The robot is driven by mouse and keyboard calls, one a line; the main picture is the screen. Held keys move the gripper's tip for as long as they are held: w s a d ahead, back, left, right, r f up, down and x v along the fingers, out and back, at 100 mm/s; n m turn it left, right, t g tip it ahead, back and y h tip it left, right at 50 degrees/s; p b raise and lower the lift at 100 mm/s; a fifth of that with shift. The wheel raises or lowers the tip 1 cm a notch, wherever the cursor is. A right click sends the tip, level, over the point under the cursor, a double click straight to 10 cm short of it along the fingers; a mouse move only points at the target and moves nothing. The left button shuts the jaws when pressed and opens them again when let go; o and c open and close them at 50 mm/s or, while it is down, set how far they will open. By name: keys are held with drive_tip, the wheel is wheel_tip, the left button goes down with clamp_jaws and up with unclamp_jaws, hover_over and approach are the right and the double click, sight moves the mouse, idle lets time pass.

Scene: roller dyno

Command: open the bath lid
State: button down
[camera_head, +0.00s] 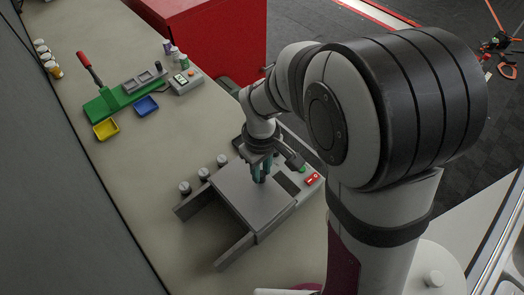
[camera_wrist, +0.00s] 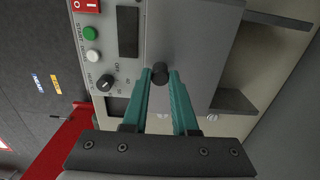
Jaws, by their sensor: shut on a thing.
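The bath is a grey box (camera_head: 273,222) at the front of the bench, with a flat grey lid (camera_head: 235,188) lying level over it. The lid also fills the middle of the wrist view (camera_wrist: 195,35). A small dark knob (camera_wrist: 160,67) stands on the lid. My gripper (camera_head: 261,174) points down over the lid, and its two teal fingers (camera_wrist: 160,77) are shut on the knob, one on each side. The fingers hide the knob in the head view. I cannot see inside the bath.
Two grey rails (camera_head: 234,252) stick out left of the box. A control panel (camera_wrist: 105,45) with a red switch, buttons and dial adjoins the lid. A green fixture (camera_head: 115,103) and coloured trays lie farther back.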

idle(0.9)
hover_over(230, 206)
idle(0.3)
drive_tip(key=c, duration=0.7)
unclamp_jaws()
wheel_tip(230, 206, up, 16)
drive_tip(key=s+d+f+m, duration=0.1)
drive_tip(key=s+d+m, duration=0.2)
drive_tip(key=d+m, duration=0.2)
drive_tip(key=s+d+f+m+y, duration=0.1)
drive_tip(key=s+d+f+m, duration=0.1)
drive_tip(key=s+d+m, duration=0.2)
drive_tip(key=s+d+f+m, duration=0.2)
drive_tip(key=s+d+m, duration=0.1)
drive_tip(key=d+m, duration=0.2)
drive_tip(key=shift+s+d+m+y, duration=0.3)
drive_tip(key=shift+s+d+y, duration=0.1)
drive_tip(key=shift+d, duration=0.35)
